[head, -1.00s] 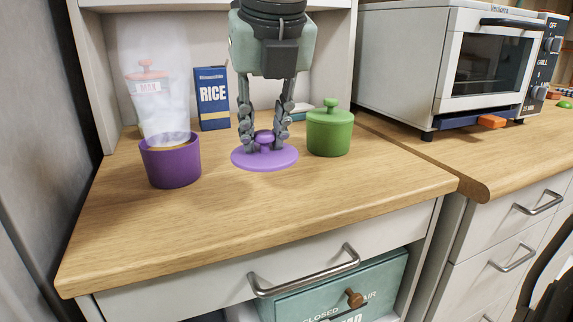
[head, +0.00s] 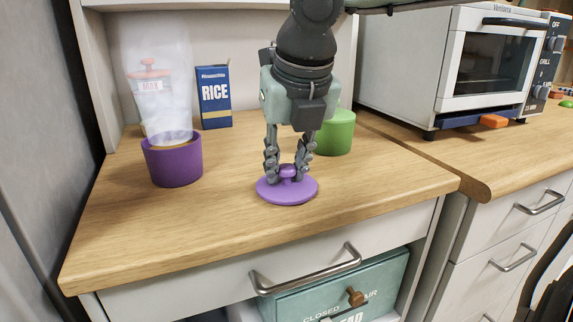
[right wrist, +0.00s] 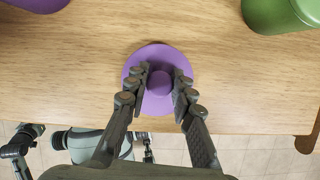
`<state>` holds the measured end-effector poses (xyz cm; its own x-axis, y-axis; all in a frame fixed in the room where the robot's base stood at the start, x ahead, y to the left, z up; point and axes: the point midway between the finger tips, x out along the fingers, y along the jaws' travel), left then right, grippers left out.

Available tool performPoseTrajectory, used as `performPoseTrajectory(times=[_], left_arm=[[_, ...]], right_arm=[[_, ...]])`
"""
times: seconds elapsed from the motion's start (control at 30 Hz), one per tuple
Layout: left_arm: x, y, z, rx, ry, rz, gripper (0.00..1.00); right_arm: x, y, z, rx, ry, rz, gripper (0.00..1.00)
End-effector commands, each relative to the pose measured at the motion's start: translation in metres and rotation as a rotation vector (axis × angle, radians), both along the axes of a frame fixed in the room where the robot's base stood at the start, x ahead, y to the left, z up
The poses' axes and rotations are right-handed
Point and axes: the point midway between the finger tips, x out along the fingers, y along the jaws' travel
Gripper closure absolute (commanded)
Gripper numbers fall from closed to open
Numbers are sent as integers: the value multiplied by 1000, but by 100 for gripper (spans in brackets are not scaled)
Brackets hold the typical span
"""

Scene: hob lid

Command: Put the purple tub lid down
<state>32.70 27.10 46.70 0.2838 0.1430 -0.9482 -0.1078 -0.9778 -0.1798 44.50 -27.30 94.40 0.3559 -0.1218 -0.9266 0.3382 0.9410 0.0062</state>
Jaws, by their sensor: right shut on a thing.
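The purple tub lid (head: 287,190) is a flat disc with a round knob, over the wooden counter near its front. My right gripper (head: 287,173) points down and is shut on the lid's knob. In the right wrist view the lid (right wrist: 160,107) is level between the fingers (right wrist: 160,88). I cannot tell whether the lid touches the counter or is just above it. The purple tub (head: 173,163) stands to the left, uncovered, with a pale translucent bag shape rising from it. My left gripper is not in view.
A green lidded tub (head: 336,134) stands behind my right gripper, partly hidden. A blue rice box (head: 214,97) is at the back. A toaster oven (head: 440,70) stands on the right counter. The counter's front left (head: 160,230) is clear.

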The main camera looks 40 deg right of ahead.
Motion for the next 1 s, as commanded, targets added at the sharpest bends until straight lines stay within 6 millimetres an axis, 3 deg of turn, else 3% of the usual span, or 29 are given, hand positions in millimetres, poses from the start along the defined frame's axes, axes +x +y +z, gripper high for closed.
performPoseTrajectory(times=[0.23,0.27,0.4,0.77,0.87,1.0], left_arm=[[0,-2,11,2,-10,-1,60],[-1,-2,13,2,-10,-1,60],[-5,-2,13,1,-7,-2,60],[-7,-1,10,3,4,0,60],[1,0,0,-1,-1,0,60],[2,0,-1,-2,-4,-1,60]], right_arm=[[0,0,-2,0,-1,0,98],[0,0,-2,0,0,0,74],[0,0,-2,0,0,0,57],[0,0,0,0,0,0,56],[0,0,5,0,1,0,56],[-10,4,31,-1,-8,1,56]])
